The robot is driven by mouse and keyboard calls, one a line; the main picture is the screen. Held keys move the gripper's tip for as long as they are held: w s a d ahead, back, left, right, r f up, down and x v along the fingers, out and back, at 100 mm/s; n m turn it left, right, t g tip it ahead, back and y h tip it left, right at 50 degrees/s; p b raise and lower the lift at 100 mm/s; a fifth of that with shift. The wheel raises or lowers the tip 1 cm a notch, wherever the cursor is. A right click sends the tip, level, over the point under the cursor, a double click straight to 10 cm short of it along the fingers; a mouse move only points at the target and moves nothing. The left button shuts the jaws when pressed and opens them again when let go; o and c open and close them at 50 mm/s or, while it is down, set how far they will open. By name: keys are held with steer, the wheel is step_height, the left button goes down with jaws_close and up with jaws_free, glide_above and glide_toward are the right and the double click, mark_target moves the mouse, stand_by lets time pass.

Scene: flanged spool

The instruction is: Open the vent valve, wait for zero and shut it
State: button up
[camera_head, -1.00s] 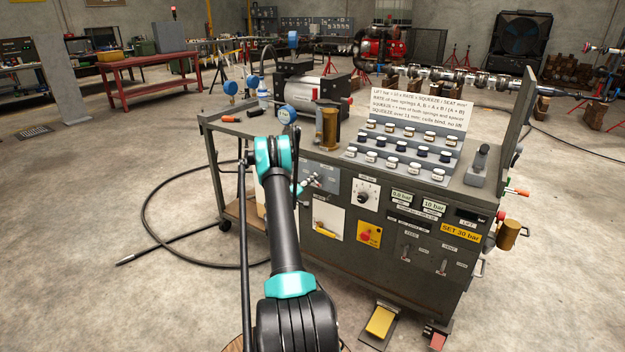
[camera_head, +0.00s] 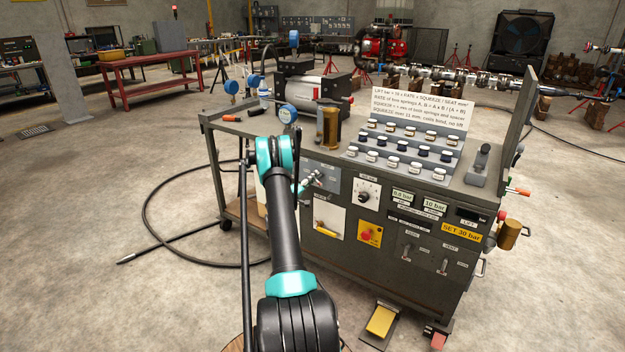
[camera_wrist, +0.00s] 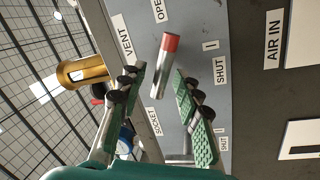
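The vent valve's lever (camera_wrist: 165,62), a pale grey bar with a red end, stands out from a grey panel (camera_wrist: 190,25) in the wrist view. A VENT label (camera_wrist: 122,38), an OPEN label (camera_wrist: 158,10) and a SHUT label (camera_wrist: 220,70) are near it. My gripper (camera_wrist: 160,82) is open, with one green-padded finger on each side of the lever's line. I see no clear contact. In the head view my gripper (camera_head: 308,184) is small and partly hidden at the cart's front panel, and the lever cannot be made out there.
The cart (camera_head: 390,268) carries a stepped rack of small jars (camera_head: 408,146), a brass cylinder (camera_head: 330,128) and blue gauges (camera_head: 287,114). Small displays (camera_head: 403,196) on its front are too small to read surely. A yellow pedal (camera_head: 381,321) is on the floor. A black hose (camera_head: 150,205) lies at left.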

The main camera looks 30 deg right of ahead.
steer(key=shift+a, duration=0.1)
steer(key=v, duration=0.7)
steer(key=shift+o, duration=0.3)
steer(key=shift+s+a, duration=0.1)
steer(key=shift+a, duration=0.05)
stand_by(0.9)
steer(key=a+r+m+g+y, duration=0.4)
steer(key=a+r+g, duration=0.1)
steer(key=a, duration=0.3)
steer(key=shift+t, duration=0.3)
steer(key=x, duration=1.7)
steer(key=shift+s+d+f, duration=0.1)
steer(key=shift+s+f, duration=0.1)
steer(key=shift+f, duration=0.05)
